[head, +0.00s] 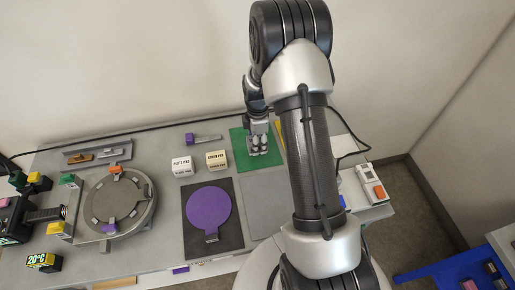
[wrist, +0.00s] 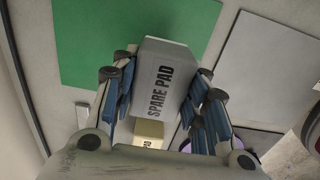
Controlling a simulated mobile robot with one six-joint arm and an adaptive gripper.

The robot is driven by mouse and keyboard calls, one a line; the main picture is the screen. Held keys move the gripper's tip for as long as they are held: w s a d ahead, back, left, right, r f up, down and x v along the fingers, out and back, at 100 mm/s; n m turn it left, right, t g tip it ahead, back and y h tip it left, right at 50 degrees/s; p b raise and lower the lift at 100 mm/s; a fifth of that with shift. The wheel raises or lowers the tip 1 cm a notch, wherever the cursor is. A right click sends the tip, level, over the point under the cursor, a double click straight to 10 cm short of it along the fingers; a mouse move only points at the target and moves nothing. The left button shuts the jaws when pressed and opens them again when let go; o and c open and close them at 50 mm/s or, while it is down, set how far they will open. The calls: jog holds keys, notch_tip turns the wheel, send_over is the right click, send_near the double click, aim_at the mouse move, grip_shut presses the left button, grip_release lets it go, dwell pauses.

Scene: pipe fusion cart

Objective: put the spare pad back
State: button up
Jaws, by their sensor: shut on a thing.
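The spare pad (wrist: 163,95) is a pale grey block with "SPARE PAD" printed on its face. In the wrist view it sits between the blue-lined fingers of my gripper (wrist: 164,72), which is shut on it. In the head view my gripper (head: 258,150) is over the green mat (head: 240,152), and the pad is hard to make out there. The green mat also shows in the wrist view (wrist: 85,40), beyond the pad. I cannot tell whether the pad touches the mat.
A white block (head: 182,166) and a cream block (head: 217,160), both labelled, stand left of the green mat. A dark mat with a purple paddle (head: 209,209) lies in front of them. A bare grey mat (head: 264,200) is nearer me. A round clamp fixture (head: 117,203) stands left.

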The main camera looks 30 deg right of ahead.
jog(key=shift+f, duration=1.75)
jog(key=shift+b, duration=0.3)
jog(key=shift+f, duration=0.2)
jog(key=o, duration=1)
jog(key=shift+r, duration=0.15)
